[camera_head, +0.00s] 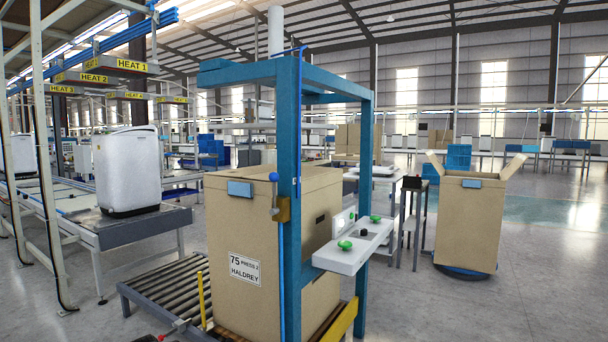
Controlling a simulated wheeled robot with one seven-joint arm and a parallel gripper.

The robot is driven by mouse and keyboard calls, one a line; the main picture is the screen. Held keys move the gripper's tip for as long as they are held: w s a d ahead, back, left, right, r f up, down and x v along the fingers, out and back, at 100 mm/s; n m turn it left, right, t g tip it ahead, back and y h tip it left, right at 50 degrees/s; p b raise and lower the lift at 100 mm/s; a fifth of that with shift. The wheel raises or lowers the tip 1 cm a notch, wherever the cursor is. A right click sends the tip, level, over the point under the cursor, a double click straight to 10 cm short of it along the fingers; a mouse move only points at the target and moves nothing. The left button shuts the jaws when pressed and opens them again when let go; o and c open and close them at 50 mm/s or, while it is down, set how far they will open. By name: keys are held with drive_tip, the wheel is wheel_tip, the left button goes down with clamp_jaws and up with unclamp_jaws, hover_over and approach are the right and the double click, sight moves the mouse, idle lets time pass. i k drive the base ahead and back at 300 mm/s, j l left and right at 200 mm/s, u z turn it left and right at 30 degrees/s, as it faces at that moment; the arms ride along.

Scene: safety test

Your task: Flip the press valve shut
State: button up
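The press valve (283,210) is a small brass-coloured body on the near post of the blue press frame (289,120). A short lever with a blue ball knob (274,177) stands up from its left side, roughly vertical. A thin blue air line runs along the post above and below the valve.
A white control shelf (342,257) with green buttons juts from the frame's right side. A roller conveyor (165,290) and an upright yellow rod (202,300) are at lower left. An open carton (470,220) stands at right. Grey floor is clear at lower right.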

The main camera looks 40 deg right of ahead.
sight(274, 177)
drive_tip(key=z, duration=1.45)
drive_tip(key=i+j+z, duration=0.15)
drive_tip(key=j, duration=0.45)
drive_tip(key=i+j+z, duration=0.15)
drive_tip(key=j, duration=0.45)
drive_tip(key=i+j+z, duration=0.15)
drive_tip(key=j, duration=0.5)
drive_tip(key=j+z, duration=0.15)
drive_tip(key=j, duration=0.45)
